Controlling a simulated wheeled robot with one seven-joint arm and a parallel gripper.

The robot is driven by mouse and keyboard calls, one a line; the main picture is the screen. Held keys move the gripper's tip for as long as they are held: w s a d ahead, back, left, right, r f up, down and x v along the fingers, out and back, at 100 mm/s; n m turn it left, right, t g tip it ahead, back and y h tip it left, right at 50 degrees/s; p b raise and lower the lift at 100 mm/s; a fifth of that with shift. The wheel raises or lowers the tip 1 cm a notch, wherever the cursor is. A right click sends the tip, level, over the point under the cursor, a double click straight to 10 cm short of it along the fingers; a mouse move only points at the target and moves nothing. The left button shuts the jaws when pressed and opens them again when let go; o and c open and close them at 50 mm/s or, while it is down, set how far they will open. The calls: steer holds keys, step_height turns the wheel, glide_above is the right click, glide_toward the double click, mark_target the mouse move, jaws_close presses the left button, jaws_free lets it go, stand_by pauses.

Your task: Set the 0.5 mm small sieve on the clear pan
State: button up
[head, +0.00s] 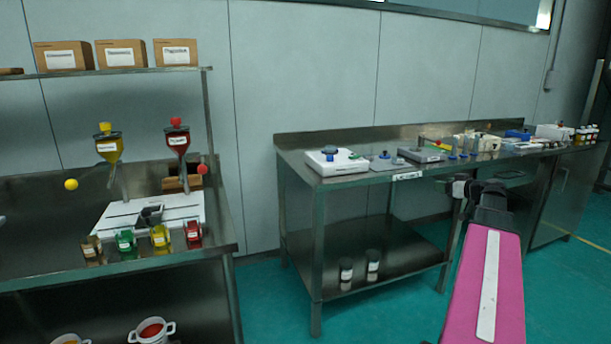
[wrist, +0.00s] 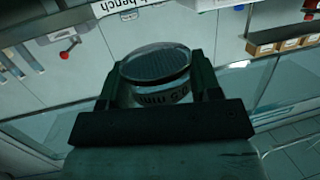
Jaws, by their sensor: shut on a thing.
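In the wrist view, my gripper (wrist: 158,93) is shut on a small round sieve (wrist: 154,66). The sieve has a dark mesh top, a pale rim and printed lettering on its side that I cannot read fully. It sits between the two dark fingers. In the head view, my pink arm reaches toward the steel bench on the right, and its far end is hard to make out. I cannot pick out the clear pan with certainty in either view.
The steel bench (head: 335,248) on the right carries a white scale (head: 336,162), a grey device (head: 421,154) and several small tools. Two dark jars (head: 346,269) stand on its lower shelf. Another bench at left holds funnels and coloured containers. Green floor lies open between the benches.

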steer(key=shift+w+a+f+h, duration=0.15)
steer(key=shift+w+a+h, duration=0.15)
steer(key=shift+w+a, duration=0.4)
steer(key=w+a+r+m+t+h, duration=0.15)
steer(key=w+a+m+h, duration=0.35)
steer(key=a, duration=0.8)
steer(key=w+a+r+h, duration=0.1)
steer(key=w+a+r, duration=0.1)
steer(key=a+r, duration=0.3)
steer(key=w+a+r+m+h, duration=0.1)
steer(key=a+r, duration=0.3)
steer(key=a, duration=0.8)
steer(key=shift+w+a+r+t+h, duration=0.15)
steer(key=shift+w+r+t+h, duration=0.2)
steer(key=shift+w, duration=0.2)
